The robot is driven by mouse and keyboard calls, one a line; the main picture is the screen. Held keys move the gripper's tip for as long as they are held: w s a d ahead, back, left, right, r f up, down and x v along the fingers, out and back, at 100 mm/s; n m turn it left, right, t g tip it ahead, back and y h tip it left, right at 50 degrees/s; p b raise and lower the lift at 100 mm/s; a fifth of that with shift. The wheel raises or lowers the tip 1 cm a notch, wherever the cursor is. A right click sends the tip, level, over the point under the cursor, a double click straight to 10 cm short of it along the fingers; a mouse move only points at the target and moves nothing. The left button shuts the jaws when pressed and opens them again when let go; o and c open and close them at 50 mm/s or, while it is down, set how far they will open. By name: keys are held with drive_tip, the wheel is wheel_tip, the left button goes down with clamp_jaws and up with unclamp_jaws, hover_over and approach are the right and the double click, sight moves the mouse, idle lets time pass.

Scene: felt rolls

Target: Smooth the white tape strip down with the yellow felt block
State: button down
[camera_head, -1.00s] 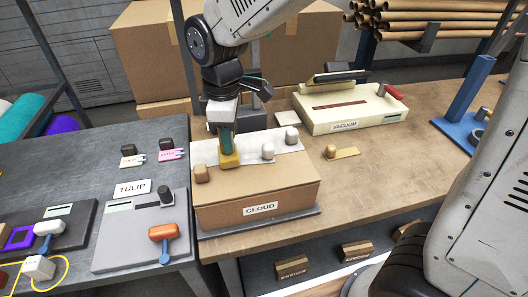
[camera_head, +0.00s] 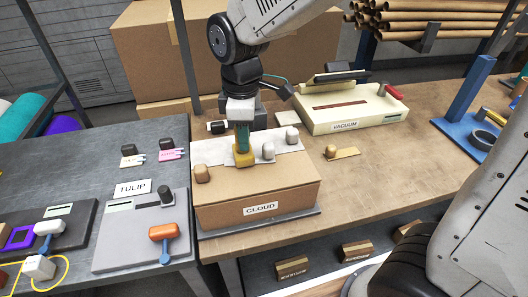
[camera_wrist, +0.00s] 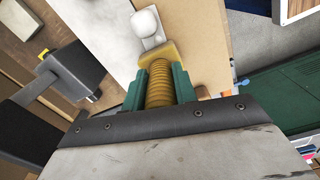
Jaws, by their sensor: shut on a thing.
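A cardboard box (camera_head: 285,190) labelled CLOUD sits on the workbench with the white tape strip (camera_head: 211,149) lying across its top. My gripper (camera_head: 242,138) is shut on the handle of the yellow felt block (camera_head: 244,157). The block is upright over the strip, towards its front edge, and appears to touch the box top. In the wrist view, the green fingers of my gripper (camera_wrist: 160,85) flank the ribbed yellow handle, with the block's foot (camera_wrist: 160,54) beyond. The strip under the block is hidden.
White-knobbed pieces (camera_head: 292,135) and (camera_head: 268,151) stand on the box top right of the block; a tan knob (camera_head: 202,174) sits at its left front. A cream VACUUM unit (camera_head: 350,108) is behind right.

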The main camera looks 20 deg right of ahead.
drive_tip(key=shift+s+d+f, duration=0.2)
drive_tip(key=shift+d, duration=0.55)
drive_tip(key=shift+w+a, duration=0.1)
drive_tip(key=shift+a, duration=0.45)
idle(2.7)
drive_tip(key=shift+r, duration=0.1)
drive_tip(key=shift+d+r, duration=0.1)
drive_tip(key=shift+d, duration=0.2)
drive_tip(key=shift+a, duration=0.1)
idle(0.5)
drive_tip(key=shift+w+a, duration=0.2)
drive_tip(key=shift+a, duration=0.95)
drive_tip(key=shift+a, duration=0.1)
